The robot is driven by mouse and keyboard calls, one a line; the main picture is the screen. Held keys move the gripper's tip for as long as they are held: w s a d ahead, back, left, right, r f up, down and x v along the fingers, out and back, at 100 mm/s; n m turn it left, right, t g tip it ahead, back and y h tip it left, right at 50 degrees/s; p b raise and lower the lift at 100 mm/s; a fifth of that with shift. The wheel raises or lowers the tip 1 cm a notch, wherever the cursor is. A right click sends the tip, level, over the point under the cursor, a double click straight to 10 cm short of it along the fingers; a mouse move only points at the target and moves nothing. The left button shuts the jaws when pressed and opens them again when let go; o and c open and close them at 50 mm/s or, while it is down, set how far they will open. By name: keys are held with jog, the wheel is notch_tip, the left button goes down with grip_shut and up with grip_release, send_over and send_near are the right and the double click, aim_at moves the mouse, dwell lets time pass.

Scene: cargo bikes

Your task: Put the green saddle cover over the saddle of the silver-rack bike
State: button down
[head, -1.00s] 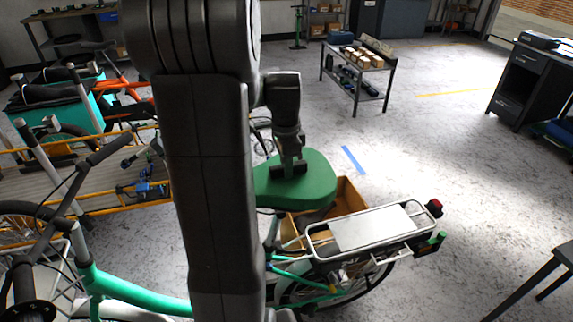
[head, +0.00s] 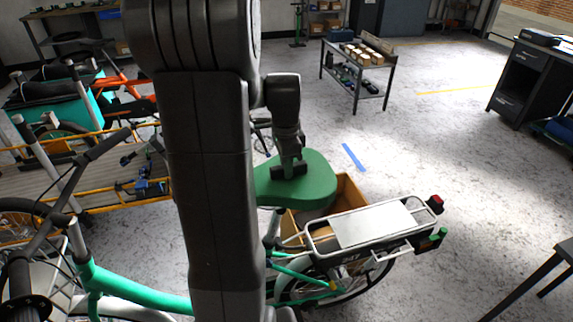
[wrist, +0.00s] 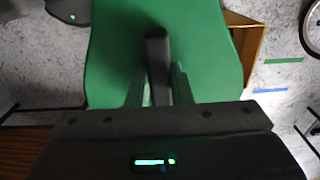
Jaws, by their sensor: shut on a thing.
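The green saddle cover (head: 318,185) is in my gripper (head: 289,170) in the head view, broad and roughly level. In the wrist view the cover (wrist: 200,55) fills the middle, with my gripper's dark fingers (wrist: 158,65) shut on it. The silver-rack bike has a green frame (head: 140,290) and a silver rear rack (head: 375,226). The cover sits directly above the bike's seat area, just forward of the rack. The saddle is hidden under the cover, so I cannot tell whether they touch.
An open cardboard box (head: 350,193) is behind the cover. Another bike with a teal box (head: 92,95) and a yellow-railed cargo bed (head: 95,180) stand at left. A low metal table (head: 358,70) is at the back. Floor to the right is mostly clear.

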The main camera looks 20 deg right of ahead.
jog(key=shift+f+b, duration=0.5)
jog(key=shift+f, duration=0.25)
jog(key=c, duration=1.2)
grip_release()
jog(key=shift+r, duration=0.1)
notch_tip(320, 180, up, 14)
jog(key=shift+a+f, duration=0.1)
jog(key=shift+f, duration=0.1)
notch_tip(320, 180, down, 14)
jog(key=shift+r, duration=0.1)
jog(key=shift+r+p, duration=0.35)
jog(key=shift+r, duration=0.15)
jog(key=shift+f, duration=0.15)
